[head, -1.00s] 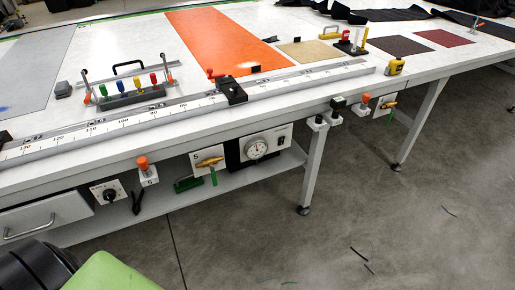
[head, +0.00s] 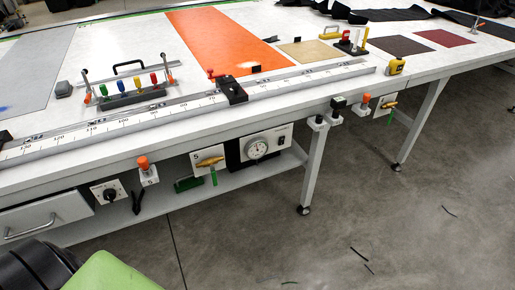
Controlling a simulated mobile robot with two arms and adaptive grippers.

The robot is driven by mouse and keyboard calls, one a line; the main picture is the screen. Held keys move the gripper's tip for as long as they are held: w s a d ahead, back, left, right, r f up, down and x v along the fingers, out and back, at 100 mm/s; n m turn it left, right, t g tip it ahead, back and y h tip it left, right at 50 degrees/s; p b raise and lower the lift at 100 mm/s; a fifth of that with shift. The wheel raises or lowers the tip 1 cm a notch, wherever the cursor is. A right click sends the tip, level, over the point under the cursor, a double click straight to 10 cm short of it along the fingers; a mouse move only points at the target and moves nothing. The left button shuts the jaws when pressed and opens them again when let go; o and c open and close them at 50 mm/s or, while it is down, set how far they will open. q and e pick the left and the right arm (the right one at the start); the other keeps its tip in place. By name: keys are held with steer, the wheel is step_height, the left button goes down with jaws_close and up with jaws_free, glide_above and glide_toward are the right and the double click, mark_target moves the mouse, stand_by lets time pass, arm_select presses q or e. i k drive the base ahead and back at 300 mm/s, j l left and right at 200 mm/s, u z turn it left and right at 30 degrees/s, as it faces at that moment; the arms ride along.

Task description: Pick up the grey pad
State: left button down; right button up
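A small dark grey block-like pad (head: 63,89) lies on the white table top at the left, beside the large light grey sheet (head: 36,72). It is left of the rack of coloured-handled tools (head: 135,93) and behind the long white ruler rail (head: 130,121). Nothing touches the pad from above. Neither of my grippers shows in the head view.
The rail with a black sliding block (head: 232,91) runs along the table's front edge. A black handle (head: 128,66) stands behind the tool rack. An orange sheet (head: 222,38) lies further right. Knobs, a gauge (head: 257,149) and a drawer (head: 45,216) are below the front edge.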

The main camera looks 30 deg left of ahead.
mark_target(63, 89)
steer(key=u, duration=2.15)
steer(key=j+u, duration=0.2)
steer(key=j, duration=0.45)
steer(key=i, duration=0.05)
